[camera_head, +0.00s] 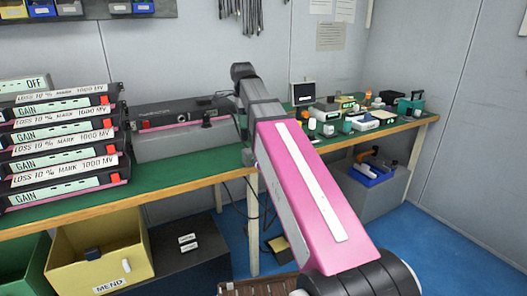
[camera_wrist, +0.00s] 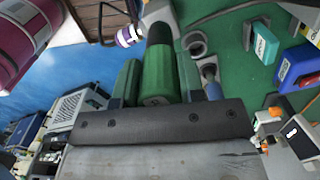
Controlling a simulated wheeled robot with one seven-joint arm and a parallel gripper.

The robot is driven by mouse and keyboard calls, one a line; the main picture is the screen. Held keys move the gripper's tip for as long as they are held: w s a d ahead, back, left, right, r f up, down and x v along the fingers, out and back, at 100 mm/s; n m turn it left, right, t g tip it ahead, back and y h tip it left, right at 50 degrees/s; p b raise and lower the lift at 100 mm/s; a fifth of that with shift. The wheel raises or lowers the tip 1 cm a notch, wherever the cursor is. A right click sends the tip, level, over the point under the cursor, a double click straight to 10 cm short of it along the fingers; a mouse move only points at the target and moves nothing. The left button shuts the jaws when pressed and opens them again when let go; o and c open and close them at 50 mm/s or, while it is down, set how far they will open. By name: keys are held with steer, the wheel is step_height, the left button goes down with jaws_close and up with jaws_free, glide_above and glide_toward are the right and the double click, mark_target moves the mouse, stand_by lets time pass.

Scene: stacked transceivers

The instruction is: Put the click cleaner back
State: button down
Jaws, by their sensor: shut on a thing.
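In the wrist view, my gripper (camera_wrist: 158,82) is shut on a green cylinder with a dark end, which looks like the click cleaner (camera_wrist: 160,72). One dark green finger lies on each side of it. A grey ring (camera_wrist: 195,43) lies beside the cylinder's dark end. I cannot tell whether the cylinder touches anything beyond the fingers. In the head view my pink arm reaches over the bench, and the gripper and the cylinder are hidden behind it.
The green bench (camera_head: 215,165) carries stacked transceivers (camera_head: 65,135) at left, a grey unit (camera_head: 175,125) in the middle and small items (camera_head: 360,112) at right. A yellow bin marked MEND (camera_head: 105,245) stands below. A teal item (camera_wrist: 264,43) and a blue item (camera_wrist: 298,68) lie near the gripper.

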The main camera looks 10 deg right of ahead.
steer(key=shift+w+r, duration=0.1)
steer(key=shift+w+d+f, duration=1.1)
steer(key=shift+d+f, duration=0.45)
steer(key=shift+f, duration=0.25)
steer(key=shift+w+d+f, duration=1.15)
steer(key=shift+d+f, duration=0.45)
steer(key=shift+f, duration=0.15)
steer(key=shift+w+d+f, duration=1.1)
steer(key=shift+d+f, duration=0.45)
steer(key=shift+f, duration=0.25)
steer(key=c, duration=0.7)
jaws_free()
steer(key=shift+f, duration=0.2)
